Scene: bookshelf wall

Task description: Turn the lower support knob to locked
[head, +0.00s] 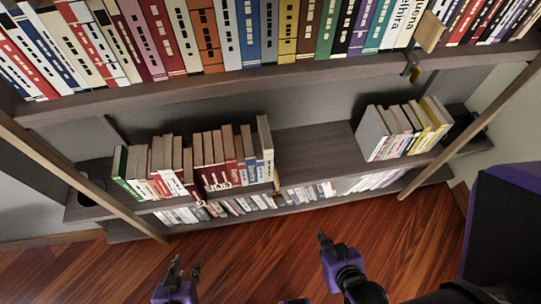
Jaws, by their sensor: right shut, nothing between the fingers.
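I cannot make out a knob clearly. A small dark bracket (411,64) hangs under the front edge of the upper shelf at the right. A small yellowish piece (416,77) shows just below it, too small to tell what it is. A light wooden block (429,32) stands against the books above the bracket. My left gripper (186,263) is low at centre left, over the floor, with its fingers apart and empty. My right gripper (323,238) is low right of centre, shut and empty. Both are well below and apart from the bracket.
The upper shelf (250,79) is full of books. The middle shelf (310,148) holds two groups of books with a bare stretch between. More books lie on the bottom shelf. Slanting wooden posts (478,122) stand at both sides. The wooden floor (260,250) in front is clear.

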